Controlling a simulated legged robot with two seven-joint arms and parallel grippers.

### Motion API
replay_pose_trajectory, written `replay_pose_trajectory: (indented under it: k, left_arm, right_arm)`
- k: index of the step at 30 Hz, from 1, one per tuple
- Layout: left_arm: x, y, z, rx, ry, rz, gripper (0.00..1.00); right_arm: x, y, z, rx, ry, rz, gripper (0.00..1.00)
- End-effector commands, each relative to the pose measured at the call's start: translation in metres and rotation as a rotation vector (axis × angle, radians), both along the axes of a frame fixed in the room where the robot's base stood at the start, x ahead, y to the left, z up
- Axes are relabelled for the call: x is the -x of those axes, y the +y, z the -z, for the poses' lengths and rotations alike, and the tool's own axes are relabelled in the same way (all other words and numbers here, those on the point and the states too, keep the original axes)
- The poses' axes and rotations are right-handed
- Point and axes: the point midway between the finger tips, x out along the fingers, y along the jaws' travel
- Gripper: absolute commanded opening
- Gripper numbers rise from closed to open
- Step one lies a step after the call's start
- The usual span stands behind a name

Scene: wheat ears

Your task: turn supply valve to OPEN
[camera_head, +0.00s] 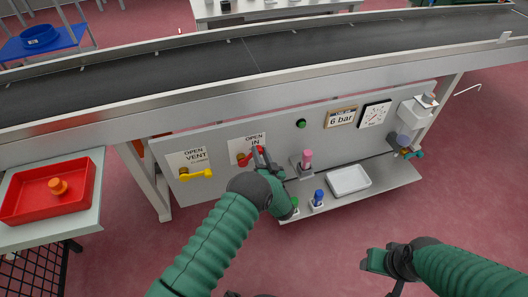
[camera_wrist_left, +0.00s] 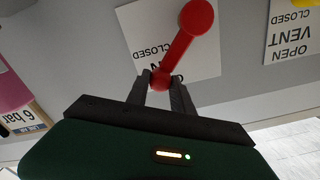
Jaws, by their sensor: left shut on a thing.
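The supply valve has a red lever (camera_head: 244,159) under a white "OPEN IN" label (camera_head: 247,140) on the grey panel. The lever points right and slightly up in the head view. My left gripper (camera_head: 258,153) is at its right end, partly hiding it. In the left wrist view the fingers (camera_wrist_left: 161,88) are shut on the end of the red lever (camera_wrist_left: 181,45); its round head shows farther up. The word "CLOSED" shows on the label beside the lever. My right gripper (camera_head: 377,262) is away from the panel at lower right; its finger gap is unclear.
A yellow vent lever (camera_head: 196,174) is left of the red one, pointing right. A green button (camera_head: 301,123), a "6 bar" sign (camera_head: 341,117) and a gauge (camera_head: 375,114) are on the panel. A shelf below holds a pink-topped part (camera_head: 307,158), a blue one (camera_head: 318,197) and a white tray (camera_head: 348,180).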

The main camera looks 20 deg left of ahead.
Motion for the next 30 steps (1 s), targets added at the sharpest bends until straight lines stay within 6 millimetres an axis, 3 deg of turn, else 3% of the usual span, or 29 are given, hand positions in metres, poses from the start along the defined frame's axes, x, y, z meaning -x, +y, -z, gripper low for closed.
replay_pose_trajectory:
  k: [1, 12, 30]
  left_arm:
    - [0.004, 0.002, -0.004, 0.034, -0.013, 0.0, 0.0]
    - [0.02, 0.026, -0.018, 0.322, -0.208, -0.005, 0.0]
    - [0.038, 0.052, -0.019, 0.612, -0.402, -0.008, 0.0]
  right_arm:
    - [0.0, 0.0, -0.009, 0.0, 0.0, 0.0, 0.5]
    - [0.0, 0.0, -0.037, 0.0, 0.0, 0.0, 0.5]
    - [0.0, 0.0, -0.056, 0.0, 0.0, 0.0, 0.5]
